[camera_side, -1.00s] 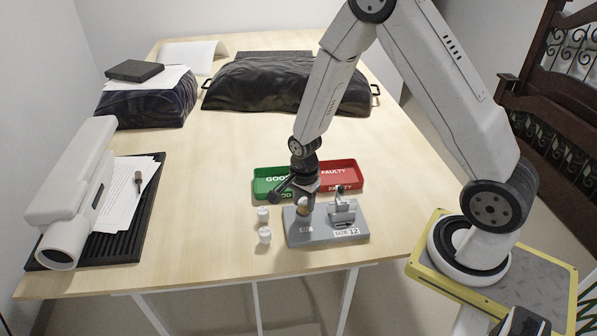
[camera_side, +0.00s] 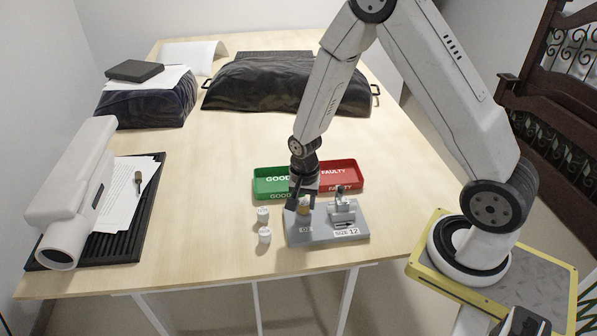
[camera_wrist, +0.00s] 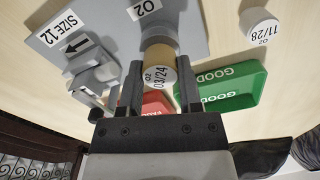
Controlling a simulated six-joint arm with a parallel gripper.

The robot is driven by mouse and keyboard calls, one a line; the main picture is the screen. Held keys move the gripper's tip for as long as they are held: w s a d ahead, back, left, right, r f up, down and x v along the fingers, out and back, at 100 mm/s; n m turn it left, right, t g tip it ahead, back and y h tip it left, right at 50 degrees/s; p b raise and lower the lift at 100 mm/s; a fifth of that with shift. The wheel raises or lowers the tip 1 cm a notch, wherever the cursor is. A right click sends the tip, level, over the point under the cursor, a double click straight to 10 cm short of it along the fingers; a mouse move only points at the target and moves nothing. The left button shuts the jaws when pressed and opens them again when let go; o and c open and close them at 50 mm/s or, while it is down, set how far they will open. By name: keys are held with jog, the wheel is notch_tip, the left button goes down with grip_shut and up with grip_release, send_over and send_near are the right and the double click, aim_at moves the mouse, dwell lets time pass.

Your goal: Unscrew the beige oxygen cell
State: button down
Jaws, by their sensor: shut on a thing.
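The beige oxygen cell (camera_side: 304,208) stands at the left of the grey block (camera_side: 322,237), above the O2 label. In the wrist view the cell (camera_wrist: 158,55) shows a tan side and a white end marked O2 03/24. My gripper (camera_side: 303,203) is over the block's left part, and in the wrist view my gripper (camera_wrist: 161,78) has one finger on each side of the cell, shut on it. The cell's lower end meets the block; its thread is hidden.
A metal fixture (camera_side: 342,210) stands right of the cell on the block, near the SIZE 12 label. Two white cells (camera_side: 263,214) (camera_side: 264,236) stand on the table to the left. Green GOOD (camera_side: 262,186) and red FAULTY (camera_side: 345,172) trays lie close behind.

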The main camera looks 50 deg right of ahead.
jog(key=shift+n, duration=0.3)
dwell(0.4)
jog(key=shift+c, duration=2)
grip_release()
jog(key=m, duration=0.4)
jog(key=shift+m, duration=2.6)
